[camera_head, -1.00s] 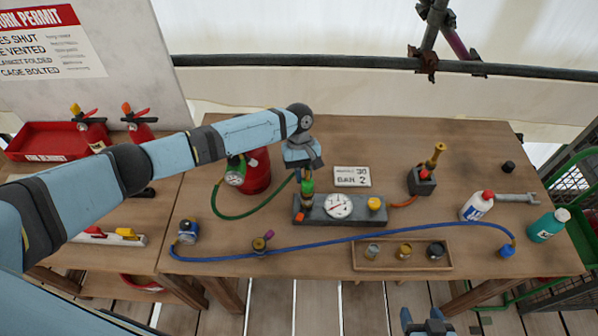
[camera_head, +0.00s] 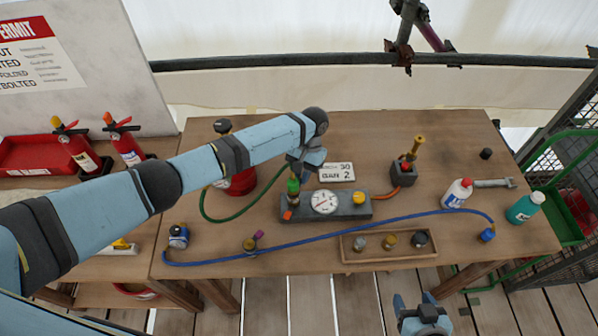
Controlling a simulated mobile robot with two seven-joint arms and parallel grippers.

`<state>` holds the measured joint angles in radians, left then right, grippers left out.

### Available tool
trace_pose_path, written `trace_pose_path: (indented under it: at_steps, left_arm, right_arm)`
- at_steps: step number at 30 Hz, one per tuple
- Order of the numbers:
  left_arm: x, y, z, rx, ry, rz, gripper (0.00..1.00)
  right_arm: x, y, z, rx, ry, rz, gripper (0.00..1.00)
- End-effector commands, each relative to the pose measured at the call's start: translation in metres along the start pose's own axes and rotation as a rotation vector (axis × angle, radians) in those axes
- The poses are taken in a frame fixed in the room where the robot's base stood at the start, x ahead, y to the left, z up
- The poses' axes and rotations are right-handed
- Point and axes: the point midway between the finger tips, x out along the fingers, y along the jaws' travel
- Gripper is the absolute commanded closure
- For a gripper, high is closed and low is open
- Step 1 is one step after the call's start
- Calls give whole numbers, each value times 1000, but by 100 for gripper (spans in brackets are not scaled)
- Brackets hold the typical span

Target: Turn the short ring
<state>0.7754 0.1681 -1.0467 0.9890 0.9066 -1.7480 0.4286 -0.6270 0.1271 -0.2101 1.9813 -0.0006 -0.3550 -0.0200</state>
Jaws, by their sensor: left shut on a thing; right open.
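A grey manifold block (camera_head: 340,207) with a round white gauge (camera_head: 324,201) and a yellow knob (camera_head: 358,198) lies on the wooden table. A green fitting (camera_head: 293,186) stands upright at the block's left end, with a small orange part (camera_head: 287,215) beside its foot. My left gripper (camera_head: 294,177) points down from above and is shut on the green fitting. Its fingers and wrist hide the fitting's top, and I cannot make out a separate short ring. My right gripper (camera_head: 422,304) is open and empty at the bottom edge, in front of the table.
A blue hose (camera_head: 330,233) crosses the table in front of the block. A green hose (camera_head: 230,219) curves at left by a red cylinder (camera_head: 242,182). A wooden tray (camera_head: 350,256) holds small fittings. A sign (camera_head: 336,172) and bottles (camera_head: 457,193) stand behind and right.

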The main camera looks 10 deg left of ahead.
Motion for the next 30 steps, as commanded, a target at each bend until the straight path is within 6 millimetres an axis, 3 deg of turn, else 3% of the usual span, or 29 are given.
trace_pose_path:
  at_steps: [19,20,23,30]
  left_arm:
    - [-1,2,0,48,2,-20,100]
    - [-1,2,0,48,3,-20,82]
    - [-1,2,0,48,2,-20,59]
    - [0,2,0,48,1,-20,57]
  right_arm:
    - [-1,0,-1,1,0,2,37]
    - [-1,0,-1,1,0,2,37]
    - [-1,0,-1,1,0,2,37]
    - [-1,0,-1,1,0,1,37]
